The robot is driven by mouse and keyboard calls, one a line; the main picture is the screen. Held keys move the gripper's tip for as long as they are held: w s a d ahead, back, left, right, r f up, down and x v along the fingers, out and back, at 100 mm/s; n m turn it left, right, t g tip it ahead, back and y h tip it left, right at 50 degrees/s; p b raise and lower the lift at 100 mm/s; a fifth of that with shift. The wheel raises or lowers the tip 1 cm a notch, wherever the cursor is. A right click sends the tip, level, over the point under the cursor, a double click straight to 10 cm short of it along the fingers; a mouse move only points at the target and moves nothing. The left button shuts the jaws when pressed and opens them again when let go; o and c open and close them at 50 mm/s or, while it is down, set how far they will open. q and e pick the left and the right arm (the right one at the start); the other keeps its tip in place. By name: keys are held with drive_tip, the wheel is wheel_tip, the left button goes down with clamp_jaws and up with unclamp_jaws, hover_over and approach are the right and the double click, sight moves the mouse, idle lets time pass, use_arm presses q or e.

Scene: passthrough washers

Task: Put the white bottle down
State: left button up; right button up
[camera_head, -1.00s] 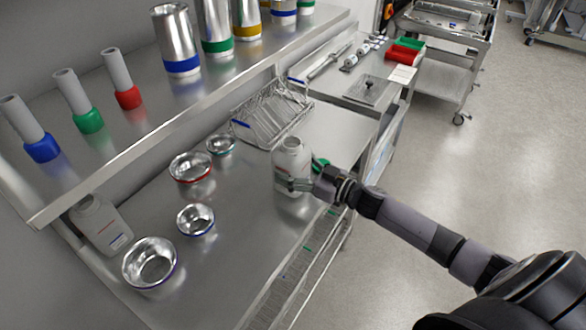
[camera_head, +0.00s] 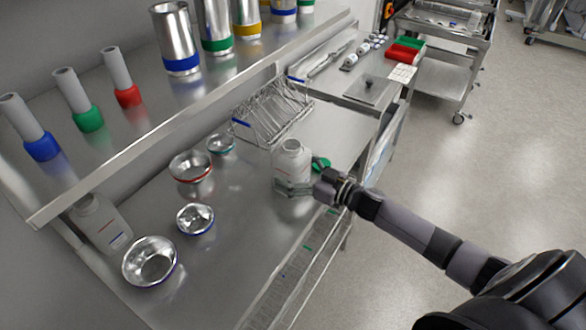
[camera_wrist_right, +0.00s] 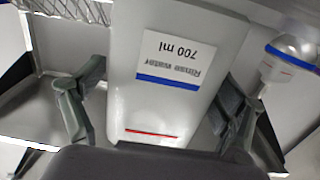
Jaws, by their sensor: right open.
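The white bottle (camera_head: 292,162) stands upright on the steel table near its right edge. In the right wrist view the same white bottle (camera_wrist_right: 165,75) shows its label "Rinse water 700 ml", upside down in the picture, with a blue stripe and a red line. My right gripper (camera_head: 296,188) is low at the bottle's near side. In the wrist view the fingers of the right gripper (camera_wrist_right: 160,88) are spread, one on each side of the bottle, with gaps visible. My left gripper is not in view.
Another white bottle (camera_head: 101,224) stands under the shelf at the left. Several metal bowls, one with a red rim (camera_head: 190,167), lie left of the bottle. A wire rack (camera_head: 270,112) stands behind it. A green object (camera_head: 320,163) is right beside the bottle.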

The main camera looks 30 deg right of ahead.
drive_tip(key=shift+r, duration=0.1)
drive_tip(key=b+v, duration=0.2)
drive_tip(key=v, duration=1)
drive_tip(key=s+d+f+m+g+h, duration=0.1)
drive_tip(key=s+d+f+m+h, duration=0.2)
drive_tip(key=f, duration=0.7)
drive_tip(key=s+d+f+m+g+h, duration=0.1)
drive_tip(key=d+f+h, duration=0.3)
drive_tip(key=f, duration=0.6)
drive_tip(key=s+f+m+g+h, duration=0.1)
drive_tip(key=s+f+g, duration=0.1)
drive_tip(key=s+f, duration=0.35)
drive_tip(key=s+f+g+h, duration=0.1)
drive_tip(key=s+f, duration=0.1)
drive_tip(key=f, duration=0.7)
drive_tip(key=s+a+f+g, duration=0.3)
drive_tip(key=s+a+f, duration=0.2)
drive_tip(key=s, duration=0.4)
drive_tip(key=s+a+f+n+g, duration=0.1)
drive_tip(key=s+a+f+g, duration=0.2)
drive_tip(key=s+a+f, duration=0.3)
drive_tip(key=s+a+f+g, duration=0.3)
drive_tip(key=s+a+f, duration=0.3)
drive_tip(key=s, duration=0.7)
wheel_tip(320, 180, down, 2)
drive_tip(key=shift+s+f+b, duration=0.15)
drive_tip(key=shift+s+b, duration=0.2)
drive_tip(key=shift+s, duration=0.05)
